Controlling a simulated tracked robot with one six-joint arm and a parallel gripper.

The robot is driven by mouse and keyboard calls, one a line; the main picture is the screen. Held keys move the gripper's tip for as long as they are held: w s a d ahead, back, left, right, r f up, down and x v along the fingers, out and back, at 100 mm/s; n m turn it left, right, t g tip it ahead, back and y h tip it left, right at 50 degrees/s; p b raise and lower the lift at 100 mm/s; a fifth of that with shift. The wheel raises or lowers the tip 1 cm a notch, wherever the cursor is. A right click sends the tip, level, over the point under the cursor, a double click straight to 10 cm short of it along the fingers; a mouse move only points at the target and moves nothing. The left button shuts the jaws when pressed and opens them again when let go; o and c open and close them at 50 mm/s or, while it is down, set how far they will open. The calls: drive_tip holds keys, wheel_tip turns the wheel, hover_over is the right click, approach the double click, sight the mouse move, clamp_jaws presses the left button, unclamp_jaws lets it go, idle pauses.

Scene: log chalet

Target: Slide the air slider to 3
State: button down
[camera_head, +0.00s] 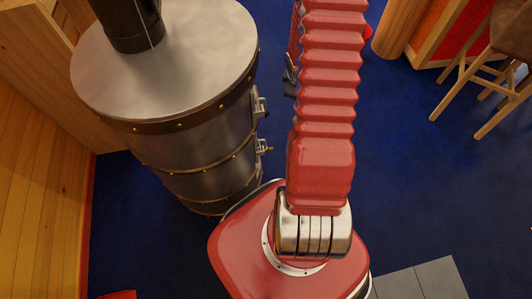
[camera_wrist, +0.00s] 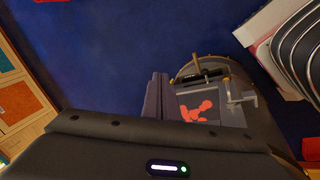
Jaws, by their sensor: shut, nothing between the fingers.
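The round metal stove (camera_head: 190,150) stands left of my red arm in the head view. In the wrist view its front (camera_wrist: 240,120) shows, with a pane bearing a red figure and a metal handle (camera_wrist: 241,97) beside it. Past the pane is a dark slot-like strip with a small brass-coloured peg (camera_wrist: 197,62), which looks like the air slider. Its numbers are too small to read. My gripper (camera_wrist: 158,84) is shut and empty, pointing along the stove front, left of the pane in the wrist view. It appears apart from the peg. In the head view my gripper is not clearly visible.
A dark flue pipe (camera_head: 128,22) rises from the stove top. A log wall (camera_head: 35,190) is at the left. A wooden stool (camera_head: 490,75) and an orange-panelled wooden counter (camera_head: 440,35) are at the upper right. Blue floor (camera_head: 420,180) is open to the right of my arm.

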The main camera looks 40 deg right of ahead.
drive_tip(key=s+a+f+n+t+y, duration=0.1)
drive_tip(key=s+f+n+t+y, duration=0.2)
drive_tip(key=f, duration=1.6)
drive_tip(key=s+a+f+n+t+y, duration=0.1)
drive_tip(key=s+a+f+n+y, duration=0.2)
drive_tip(key=s+a+f, duration=0.3)
drive_tip(key=a+f+n, duration=0.1)
drive_tip(key=a+f, duration=0.2)
drive_tip(key=f, duration=0.1)
drive_tip(key=shift+s+f, duration=0.2)
drive_tip(key=shift+f, duration=0.2)
drive_tip(key=shift+a, duration=0.1)
drive_tip(key=w+a+f, duration=0.1)
drive_tip(key=w+f, duration=0.6)
drive_tip(key=w, duration=0.2)
drive_tip(key=shift+w+a, duration=0.35)
